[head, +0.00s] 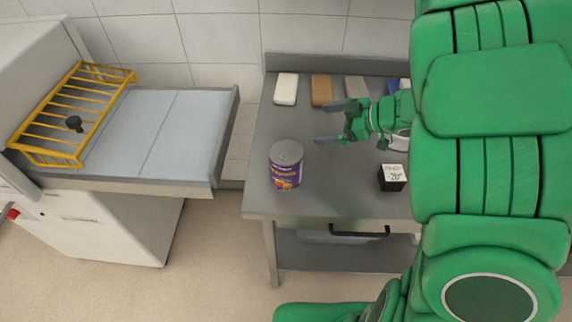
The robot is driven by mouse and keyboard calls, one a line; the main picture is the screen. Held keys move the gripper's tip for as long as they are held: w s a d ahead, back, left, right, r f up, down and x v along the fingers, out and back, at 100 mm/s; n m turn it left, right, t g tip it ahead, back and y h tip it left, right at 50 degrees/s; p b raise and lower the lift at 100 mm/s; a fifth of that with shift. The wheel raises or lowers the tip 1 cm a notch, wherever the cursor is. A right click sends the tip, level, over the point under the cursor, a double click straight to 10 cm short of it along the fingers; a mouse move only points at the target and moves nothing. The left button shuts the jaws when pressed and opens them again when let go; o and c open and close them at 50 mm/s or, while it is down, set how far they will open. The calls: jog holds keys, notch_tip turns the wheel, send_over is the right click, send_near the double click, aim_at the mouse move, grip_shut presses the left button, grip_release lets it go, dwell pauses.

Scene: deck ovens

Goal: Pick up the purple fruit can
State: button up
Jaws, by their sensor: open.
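The purple fruit can (285,166) stands upright near the front left corner of the grey metal table (338,196). It has a grey metal lid and a purple label with a fruit picture. My gripper (328,123) is over the table, up and to the right of the can. Its two dark fingers point left and are spread apart with nothing between them. The gripper is apart from the can. My green arm hides the right part of the table.
A black cube with a white display (392,178) sits right of the can. White (286,89), brown (321,90) and grey (356,88) blocks lie along the back. A lower shelf and drawer handle (359,233) are below. A machine with a yellow rack (62,117) stands left, across a gap.

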aim_at(287, 158)
jog(key=s+a+f+g+y, duration=0.2)
jog(key=s+a+g, duration=0.1)
jog(key=s, duration=0.6)
jog(key=shift+n, duration=0.3)
jog(key=shift+x, duration=3.95)
jog(key=shift+w+r, duration=0.15)
jog(key=shift+w, duration=0.05)
jog(key=c, duration=1.2)
jog(key=shift+r, duration=0.1)
jog(key=shift+c, duration=0.2)
jog(key=shift+r, duration=4.95)
